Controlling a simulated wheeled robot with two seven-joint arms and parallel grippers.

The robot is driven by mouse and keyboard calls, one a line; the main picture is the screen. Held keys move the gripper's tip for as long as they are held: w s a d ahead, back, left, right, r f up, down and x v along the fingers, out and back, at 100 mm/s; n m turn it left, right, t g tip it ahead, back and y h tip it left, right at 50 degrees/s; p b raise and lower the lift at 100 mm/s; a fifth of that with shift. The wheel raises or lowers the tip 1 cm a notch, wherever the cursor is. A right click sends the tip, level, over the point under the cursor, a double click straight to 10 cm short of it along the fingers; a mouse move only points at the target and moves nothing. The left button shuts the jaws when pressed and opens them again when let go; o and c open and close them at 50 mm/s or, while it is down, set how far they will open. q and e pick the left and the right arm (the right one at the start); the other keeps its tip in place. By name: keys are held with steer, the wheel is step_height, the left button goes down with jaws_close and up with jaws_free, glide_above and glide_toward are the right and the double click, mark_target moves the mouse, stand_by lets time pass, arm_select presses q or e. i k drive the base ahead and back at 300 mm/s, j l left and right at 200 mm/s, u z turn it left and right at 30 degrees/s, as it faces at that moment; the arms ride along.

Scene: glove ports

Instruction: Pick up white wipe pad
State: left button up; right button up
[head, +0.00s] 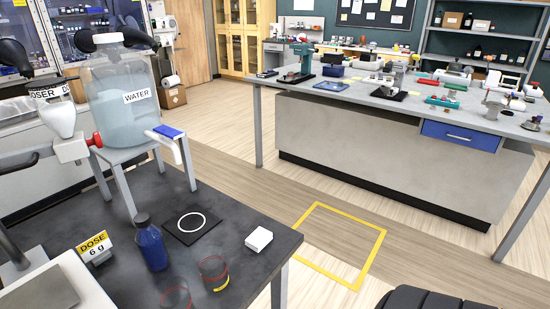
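The white wipe pad (259,239) is a small white block lying on the dark tabletop (232,215), near its right edge. It lies apart from the things around it, and nothing covers it.
Left of the pad are a black mat with a white ring (192,222), a dark blue bottle (151,246) and a clear cup (213,274). A water jug (125,110) stands on a raised stand behind. Floor with a yellow outline (372,255) lies right.

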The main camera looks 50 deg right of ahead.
mark_target(259, 239)
steer(key=z, duration=1.5)
